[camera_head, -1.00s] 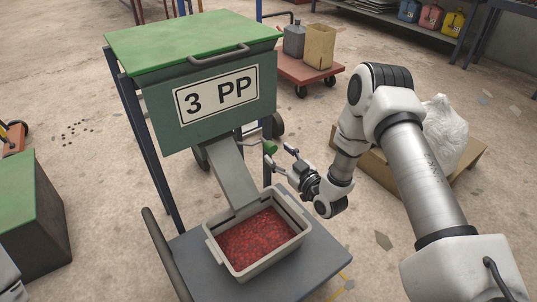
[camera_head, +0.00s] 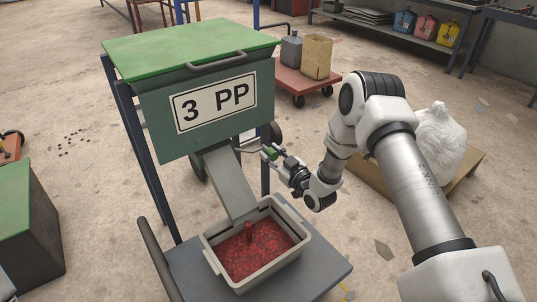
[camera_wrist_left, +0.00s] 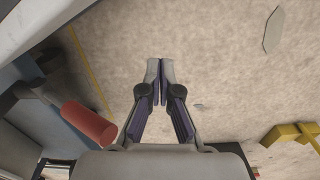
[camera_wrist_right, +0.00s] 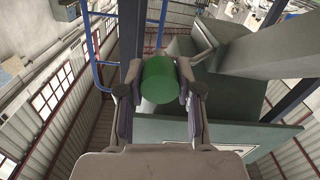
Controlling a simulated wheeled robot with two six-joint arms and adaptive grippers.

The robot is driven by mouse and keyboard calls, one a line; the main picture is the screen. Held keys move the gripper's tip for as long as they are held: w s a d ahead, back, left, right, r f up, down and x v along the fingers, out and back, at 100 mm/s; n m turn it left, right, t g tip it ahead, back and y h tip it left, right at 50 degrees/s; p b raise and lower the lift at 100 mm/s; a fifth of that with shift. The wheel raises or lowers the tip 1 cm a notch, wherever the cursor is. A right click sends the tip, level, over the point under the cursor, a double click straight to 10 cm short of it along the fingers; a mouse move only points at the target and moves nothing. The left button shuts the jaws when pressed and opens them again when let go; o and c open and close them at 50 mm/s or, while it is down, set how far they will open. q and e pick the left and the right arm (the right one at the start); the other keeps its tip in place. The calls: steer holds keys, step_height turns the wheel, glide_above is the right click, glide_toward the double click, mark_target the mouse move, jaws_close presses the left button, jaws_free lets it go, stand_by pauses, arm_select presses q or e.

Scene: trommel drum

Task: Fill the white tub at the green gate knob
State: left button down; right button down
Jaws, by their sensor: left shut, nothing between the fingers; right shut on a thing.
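The white tub (camera_head: 211,262) stands on a grey cart under the chute (camera_head: 229,184) of the green hopper marked "3 PP". Red granules (camera_head: 262,257) cover its inside, and a narrow red column (camera_head: 248,231) stands above them below the chute's mouth. The green gate knob (camera_head: 270,152) is at the hopper's right side. My right gripper (camera_head: 275,155) is shut on it; the knob (camera_wrist_right: 159,80) sits between both fingers in the right wrist view. My left gripper (camera_wrist_left: 160,66) is shut and empty above the floor.
A red cylindrical grip (camera_wrist_left: 90,123) is left of my left gripper. A trolley (camera_head: 306,82) with containers stands behind, and a white sack (camera_head: 440,143) at right. Open floor lies between.

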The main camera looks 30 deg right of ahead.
steer(key=d, duration=0.3)
steer(key=d+p, duration=0.1)
steer(key=d, duration=0.1)
steer(key=shift+w+d, duration=0.1)
steer(key=shift+w, duration=0.3)
steer(key=c, duration=0.8)
jaws_free()
steer(key=shift+o, duration=0.2)
steer(key=s+d, duration=0.1)
steer(key=s, duration=1.1)
steer(key=shift+d, duration=0.3)
steer(key=shift+f, duration=0.1)
